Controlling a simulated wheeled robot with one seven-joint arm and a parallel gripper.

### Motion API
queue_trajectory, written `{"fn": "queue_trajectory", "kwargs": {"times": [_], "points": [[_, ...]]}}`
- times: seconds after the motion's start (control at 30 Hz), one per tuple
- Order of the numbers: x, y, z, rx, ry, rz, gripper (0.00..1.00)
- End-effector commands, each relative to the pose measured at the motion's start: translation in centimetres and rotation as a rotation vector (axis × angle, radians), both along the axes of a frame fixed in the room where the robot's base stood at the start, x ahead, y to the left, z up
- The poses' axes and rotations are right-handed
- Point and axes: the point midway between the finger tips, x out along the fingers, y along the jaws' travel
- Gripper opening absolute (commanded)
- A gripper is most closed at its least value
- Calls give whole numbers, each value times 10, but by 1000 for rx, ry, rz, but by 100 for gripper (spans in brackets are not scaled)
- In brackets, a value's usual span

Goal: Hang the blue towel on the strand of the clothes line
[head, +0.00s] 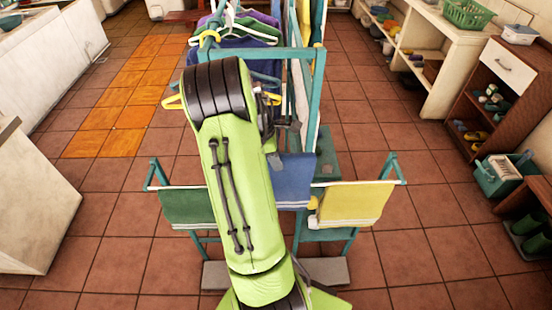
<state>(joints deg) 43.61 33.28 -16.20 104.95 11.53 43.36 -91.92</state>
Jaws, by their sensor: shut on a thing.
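The blue towel (293,182) hangs spread out in the middle of the head view, between a green towel and a yellow towel. My arm covers its left part. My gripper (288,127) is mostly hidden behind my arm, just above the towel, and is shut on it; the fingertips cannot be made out. The clothes line is a low teal stand with a post (402,170) at the right and another at the left. Its strand is largely covered by the towels, and I cannot tell whether the blue towel touches it.
The green towel (186,208) and the yellow towel (353,204) hang on either side. Behind is a teal rack (317,85) with clothes on hangers. Shelves (500,90) stand at the right, and a white counter (35,205) at the left. The tiled floor between is clear.

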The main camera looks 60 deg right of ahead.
Motion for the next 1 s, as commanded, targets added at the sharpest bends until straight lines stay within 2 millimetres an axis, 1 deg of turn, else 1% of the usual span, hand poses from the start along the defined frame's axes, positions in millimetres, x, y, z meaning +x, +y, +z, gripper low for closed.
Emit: {"fn": "queue_trajectory", "kwargs": {"times": [0.03,0.1,0.6,0.77,1.0], "points": [[0,0,14,-1,0,0,0],[0,0,24,-1,0,0,0],[0,0,93,-1,0,0,0],[1,-1,111,-3,-2,1,0],[1,0,140,-3,-1,1,0]]}}
